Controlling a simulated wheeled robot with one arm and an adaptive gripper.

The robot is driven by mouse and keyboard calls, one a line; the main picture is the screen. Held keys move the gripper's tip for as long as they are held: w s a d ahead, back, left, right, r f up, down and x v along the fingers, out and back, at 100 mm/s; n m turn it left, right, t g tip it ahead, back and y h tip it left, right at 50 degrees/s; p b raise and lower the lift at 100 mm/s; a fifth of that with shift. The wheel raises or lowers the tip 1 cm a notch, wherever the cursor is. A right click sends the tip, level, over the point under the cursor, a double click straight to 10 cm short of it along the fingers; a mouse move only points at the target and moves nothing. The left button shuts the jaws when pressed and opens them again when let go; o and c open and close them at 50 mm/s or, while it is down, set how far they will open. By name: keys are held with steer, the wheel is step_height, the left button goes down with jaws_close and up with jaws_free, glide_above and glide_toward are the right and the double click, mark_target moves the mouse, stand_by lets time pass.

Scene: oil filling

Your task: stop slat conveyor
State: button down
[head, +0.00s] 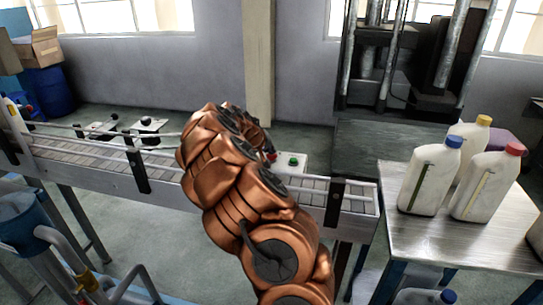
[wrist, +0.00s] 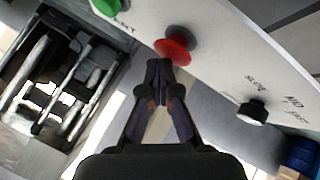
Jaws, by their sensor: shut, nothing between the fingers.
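The slat conveyor (head: 312,190) runs across the head view, with metal guide rails. Its control panel is mostly hidden behind my copper arm in the head view; a green button (head: 293,161) and a bit of red button (head: 271,156) show beside the arm. In the wrist view the white panel (wrist: 222,50) carries a red mushroom button (wrist: 174,50), a green button (wrist: 106,7) and a black knob (wrist: 252,112). My gripper (wrist: 158,68) is shut and empty, its tips at the red button's lower edge. I cannot tell whether they touch it.
White jugs with blue (head: 430,178), yellow (head: 470,137) and red (head: 488,186) caps stand on the metal table (head: 440,245) at the right. A dark machine (head: 410,65) stands behind. A bottle (head: 14,115) is at the conveyor's left end.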

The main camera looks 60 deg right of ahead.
mark_target(270, 156)
steer(key=shift+f, duration=0.25)
steer(key=shift+r, duration=0.15)
stand_by(0.3)
steer(key=shift+r, duration=0.85)
steer(key=shift+r, duration=2.45)
